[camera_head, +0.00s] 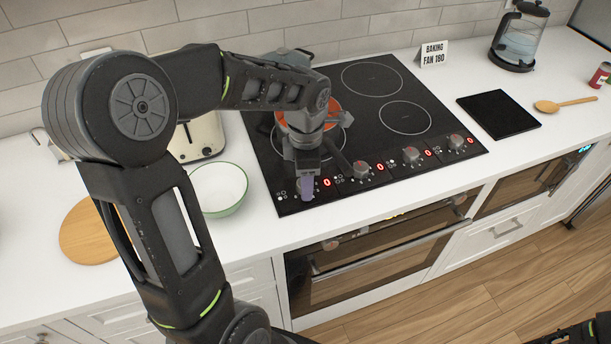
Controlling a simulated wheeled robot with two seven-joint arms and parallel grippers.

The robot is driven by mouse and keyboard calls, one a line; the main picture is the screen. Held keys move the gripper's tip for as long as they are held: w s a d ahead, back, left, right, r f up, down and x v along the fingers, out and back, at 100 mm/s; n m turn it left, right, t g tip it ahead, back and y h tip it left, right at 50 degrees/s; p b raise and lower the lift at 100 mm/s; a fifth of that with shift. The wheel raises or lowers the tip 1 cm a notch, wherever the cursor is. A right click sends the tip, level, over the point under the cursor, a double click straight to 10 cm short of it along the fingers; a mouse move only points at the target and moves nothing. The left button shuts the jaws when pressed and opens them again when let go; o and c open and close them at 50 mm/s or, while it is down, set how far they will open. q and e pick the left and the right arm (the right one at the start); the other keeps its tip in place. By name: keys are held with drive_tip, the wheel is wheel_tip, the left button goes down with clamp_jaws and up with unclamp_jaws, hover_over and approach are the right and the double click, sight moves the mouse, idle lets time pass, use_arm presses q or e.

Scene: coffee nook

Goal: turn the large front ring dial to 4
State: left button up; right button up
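The black cooktop (353,122) has a row of several dials along its front edge, each beside a red digit. My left gripper (306,188) points down at the leftmost dial, largely hiding it; I cannot tell whether the fingers touch it or how far apart they are. A red 0 shows beside that dial. The other dials, one left of centre (361,170), one right of centre (411,155) and one at the right (457,141), stand clear, also with red 0s. Which dial is the large front ring's is not readable. Part of my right arm shows at the bottom right corner.
An orange-red pan or ring sits on the cooktop's left, partly behind my arm. A green-rimmed bowl (219,188), toaster (199,139) and round wooden board (86,236) stand left.

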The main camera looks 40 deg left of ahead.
use_arm(q)
drive_tip(key=shift+f, duration=0.25)
clamp_jaws()
idle(0.5)
